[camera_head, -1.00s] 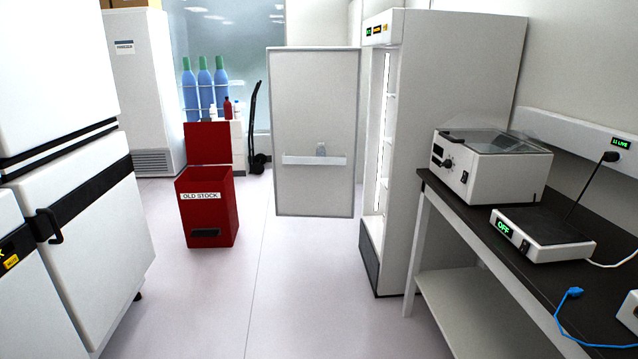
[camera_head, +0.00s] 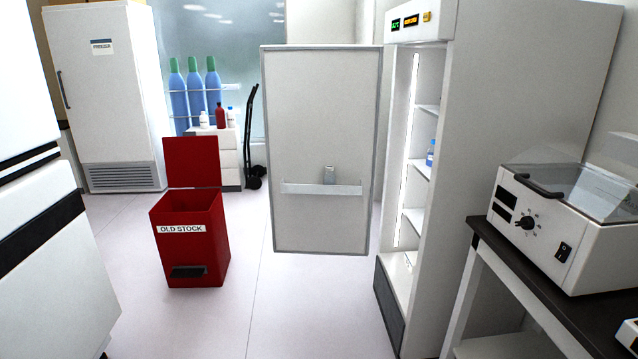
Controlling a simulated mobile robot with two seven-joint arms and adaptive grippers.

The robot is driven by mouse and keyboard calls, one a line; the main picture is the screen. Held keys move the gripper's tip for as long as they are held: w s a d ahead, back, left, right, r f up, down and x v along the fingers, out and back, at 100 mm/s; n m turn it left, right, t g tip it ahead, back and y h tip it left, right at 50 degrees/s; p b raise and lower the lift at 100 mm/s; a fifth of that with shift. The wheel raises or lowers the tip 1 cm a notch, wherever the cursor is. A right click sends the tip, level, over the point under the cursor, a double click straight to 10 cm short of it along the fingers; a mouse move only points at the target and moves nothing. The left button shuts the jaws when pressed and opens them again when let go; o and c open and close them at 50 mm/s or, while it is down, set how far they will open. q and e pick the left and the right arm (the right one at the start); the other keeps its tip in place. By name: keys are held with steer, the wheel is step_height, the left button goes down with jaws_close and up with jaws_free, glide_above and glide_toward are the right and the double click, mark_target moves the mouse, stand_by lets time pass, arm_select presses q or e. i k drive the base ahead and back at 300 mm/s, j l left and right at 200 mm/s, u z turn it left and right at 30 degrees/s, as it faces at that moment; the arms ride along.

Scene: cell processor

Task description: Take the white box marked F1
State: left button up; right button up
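I see no white box marked F1 in the head view. A tall white fridge (camera_head: 530,150) stands right of centre with its door (camera_head: 320,130) swung open toward the left. Its lit inside shows several shelves (camera_head: 415,215), and a small blue-and-clear bottle (camera_head: 431,153) stands on one of them. Most of the fridge's inside is hidden by its side wall and the viewing angle. Neither of my grippers is in view.
A red bin marked OLD STOCK (camera_head: 190,245) stands open on the floor left of the door. A dark bench (camera_head: 530,285) with a lidded white machine (camera_head: 570,225) is at the right. A freezer (camera_head: 105,95), gas cylinders (camera_head: 195,95) and hand truck (camera_head: 252,140) are behind. The middle floor is clear.

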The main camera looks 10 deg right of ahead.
mark_target(409, 257)
steer(key=i+j, duration=0.1)
steer(key=i, duration=0.35)
steer(key=i+j+z, duration=0.15)
steer(key=i, duration=0.35)
steer(key=i+j, duration=0.1)
steer(key=i, duration=0.35)
steer(key=i+j+z, duration=0.25)
steer(key=z, duration=0.15)
steer(key=i+j+z, duration=0.55)
steer(key=j+z, duration=0.3)
steer(key=i+j+z, duration=0.15)
steer(key=j+z, duration=0.65)
steer(key=j, duration=0.4)
steer(key=k+j+z, duration=0.1)
steer(key=j+z, duration=0.25)
steer(key=j, duration=0.45)
